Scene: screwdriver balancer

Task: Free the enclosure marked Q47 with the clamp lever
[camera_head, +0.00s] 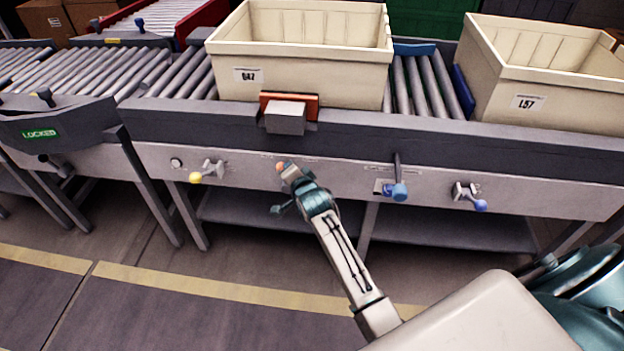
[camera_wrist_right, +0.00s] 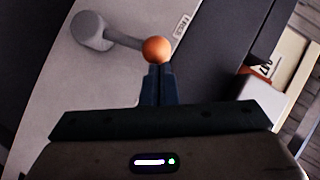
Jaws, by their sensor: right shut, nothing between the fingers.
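The cream enclosure (camera_head: 310,79) marked Q47 stands on the roller conveyor. A clamp with an orange plate and grey block (camera_head: 285,117) sits against its front. Below the clamp, on the front panel, is a lever with an orange ball knob (camera_head: 281,167); the knob (camera_wrist_right: 157,49) and its grey arm also show in the right wrist view. My right gripper (camera_head: 287,174) is shut and empty, its fingertips (camera_wrist_right: 158,68) right at the knob; whether they touch it I cannot tell. In the head view my gripper hides most of this lever. My left gripper is not in view.
Other levers on the panel have a yellow knob (camera_head: 195,177) at left, and a blue handle (camera_head: 397,190) and a blue-violet knob (camera_head: 480,205) at right. A second cream enclosure (camera_head: 556,101) marked L57 stands at right. A green LOCKED sign (camera_head: 40,134) is at far left.

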